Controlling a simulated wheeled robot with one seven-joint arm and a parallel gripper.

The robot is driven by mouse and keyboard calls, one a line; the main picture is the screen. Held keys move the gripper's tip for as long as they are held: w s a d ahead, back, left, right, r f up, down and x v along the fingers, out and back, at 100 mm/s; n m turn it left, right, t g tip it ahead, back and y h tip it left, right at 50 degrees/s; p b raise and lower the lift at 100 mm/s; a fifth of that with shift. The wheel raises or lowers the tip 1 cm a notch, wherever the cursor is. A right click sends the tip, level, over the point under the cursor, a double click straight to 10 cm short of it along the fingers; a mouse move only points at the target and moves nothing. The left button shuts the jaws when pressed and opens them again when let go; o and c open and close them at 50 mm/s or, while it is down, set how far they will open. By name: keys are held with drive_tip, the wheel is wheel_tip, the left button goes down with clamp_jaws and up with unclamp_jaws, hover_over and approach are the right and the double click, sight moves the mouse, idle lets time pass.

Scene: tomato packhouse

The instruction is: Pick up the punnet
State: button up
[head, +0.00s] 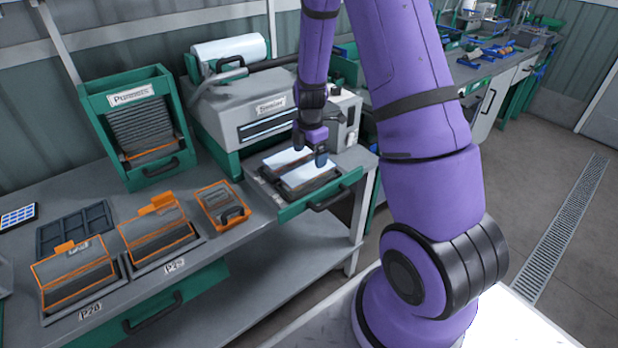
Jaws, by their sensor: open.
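My gripper (310,153) points down over the pulled-out tray of the sealer machine, its fingers apart. Two white-topped rectangular pieces, probably punnets, lie in that tray: one at the back left (283,160) and one at the front right (302,174), just under my gripper. Whether the fingers touch or straddle the front one I cannot tell. A green rack (95,97), its label seeming to read "Punnets", holds a stack of dark grey ribbed punnets (143,128) at the left.
The sealer (225,100) has a white film roll (232,52) on top. Orange-edged dark containers (72,272) (157,230) stand at the bench front; a smaller orange one (222,203) lies near the sealer tray. An empty dark divided tray (75,226) and a tablet (18,216) are at left.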

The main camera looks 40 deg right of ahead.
sight(309, 172)
drive_tip(key=shift+w+f, duration=0.2)
drive_tip(key=shift+f, duration=3.5)
drive_tip(key=shift+a, duration=0.1)
drive_tip(key=c, duration=0.8)
